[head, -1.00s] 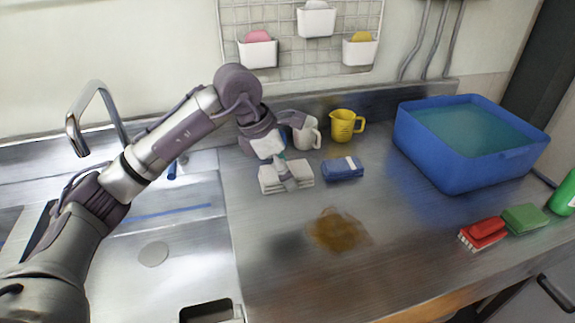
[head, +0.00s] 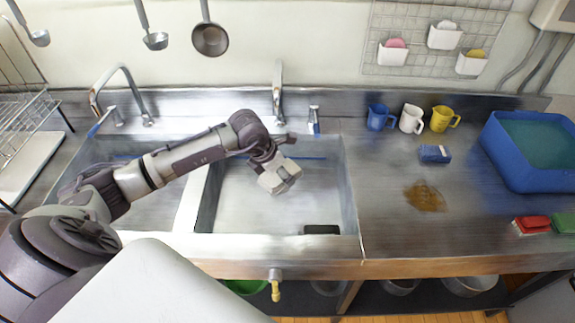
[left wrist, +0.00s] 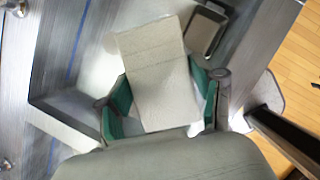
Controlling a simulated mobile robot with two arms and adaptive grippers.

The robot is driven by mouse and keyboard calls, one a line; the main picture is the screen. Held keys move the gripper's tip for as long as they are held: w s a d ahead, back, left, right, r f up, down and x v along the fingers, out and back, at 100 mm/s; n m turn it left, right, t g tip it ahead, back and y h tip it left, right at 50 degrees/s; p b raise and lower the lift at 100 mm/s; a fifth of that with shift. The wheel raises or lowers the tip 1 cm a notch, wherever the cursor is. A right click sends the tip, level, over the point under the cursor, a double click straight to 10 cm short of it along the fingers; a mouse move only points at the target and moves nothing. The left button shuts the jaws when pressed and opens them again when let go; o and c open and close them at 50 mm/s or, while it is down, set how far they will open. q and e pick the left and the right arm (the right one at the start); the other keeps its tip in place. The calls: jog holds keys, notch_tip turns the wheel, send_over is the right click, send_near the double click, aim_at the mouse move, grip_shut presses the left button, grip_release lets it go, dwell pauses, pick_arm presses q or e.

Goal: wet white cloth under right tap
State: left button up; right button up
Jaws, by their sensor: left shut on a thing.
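The white cloth (left wrist: 158,75) is in my left gripper (head: 281,180), between its green finger pads in the left wrist view. In the head view the gripper is over the right sink basin (head: 345,185), in front of and below the right tap (head: 278,92). The cloth shows there only as a pale patch at the fingers and is hard to tell from the gripper. The right tap's handle (head: 314,121) has a blue mark and stands just right of the spout. No water stream is visible. My right gripper is not in view.
A left tap (head: 122,85) stands over the left basin. A blue tub (head: 500,150) stands at the right.

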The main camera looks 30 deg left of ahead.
pick_arm(q)
jog(key=shift+w+a+f, duration=0.25)
jog(key=shift+w+a, duration=0.05)
jog(key=shift+w, duration=0.15)
jog(key=w+a+f+b, duration=0.2)
jog(key=w+a+b, duration=0.5)
jog(key=a, duration=0.3)
jog(key=shift+w+f+b, duration=0.25)
jog(key=shift+w+b, duration=0.1)
jog(key=shift+w, duration=0.35)
jog(key=shift+s, duration=0.1)
jog(key=s+d+p, duration=0.3)
jog(key=s+d, duration=0.2)
jog(key=d, duration=0.1)
dwell(0.6)
